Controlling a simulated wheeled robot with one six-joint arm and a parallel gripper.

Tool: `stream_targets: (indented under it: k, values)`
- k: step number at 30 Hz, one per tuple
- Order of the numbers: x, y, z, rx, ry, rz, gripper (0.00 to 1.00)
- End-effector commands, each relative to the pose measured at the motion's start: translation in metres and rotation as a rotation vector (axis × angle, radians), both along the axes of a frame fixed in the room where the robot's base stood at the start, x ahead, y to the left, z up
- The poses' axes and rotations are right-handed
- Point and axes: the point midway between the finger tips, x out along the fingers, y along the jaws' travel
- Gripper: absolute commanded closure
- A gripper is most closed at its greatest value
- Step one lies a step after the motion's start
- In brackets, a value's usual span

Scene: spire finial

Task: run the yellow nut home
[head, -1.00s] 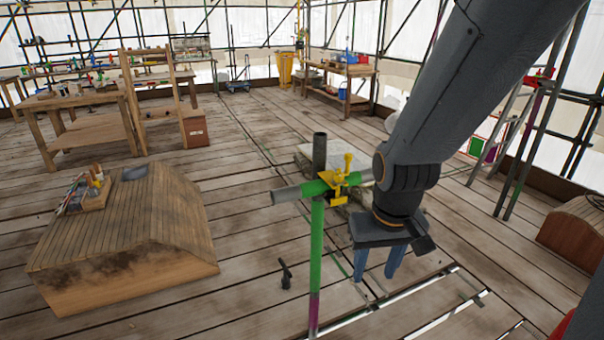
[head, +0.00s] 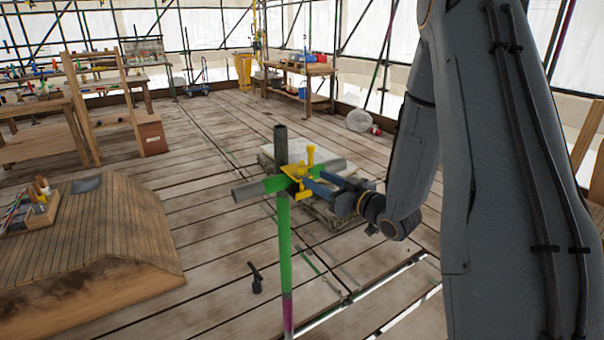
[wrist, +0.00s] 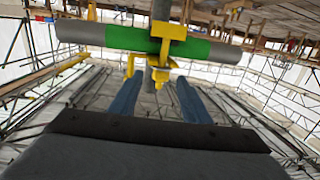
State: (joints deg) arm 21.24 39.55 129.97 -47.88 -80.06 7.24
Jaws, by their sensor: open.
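A yellow coupler (head: 297,172) sits at the crossing of a grey horizontal tube with a green band (head: 272,184) and a green upright post (head: 285,240). In the wrist view the coupler (wrist: 168,35) is clamped over the green band. A small yellow part, which looks like the nut (wrist: 162,73), sticks out below it toward me. My gripper (head: 313,186) is open beside the coupler, its blue fingers pointing at it. In the wrist view the fingers (wrist: 158,82) stand on either side of the nut, with gaps. Whether the tips reach past it I cannot tell.
A dark upright tube (head: 280,146) rises behind the coupler. A wooden roof model (head: 95,230) with a tool tray (head: 35,208) stands at the left. A small dark tool (head: 256,278) stands on the plank floor. Workbenches line the back.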

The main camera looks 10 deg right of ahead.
Motion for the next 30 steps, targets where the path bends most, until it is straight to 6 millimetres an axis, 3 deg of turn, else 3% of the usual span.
stream_targets:
  k: [5,19,30]
  values:
    - [0.002,0.003,0.004,0.032,-0.04,0.024,0.57]
    - [0.059,0.032,0.005,0.03,-0.041,0.024,0.57]
    - [0.067,0.035,0.004,0.031,-0.04,0.021,0.57]
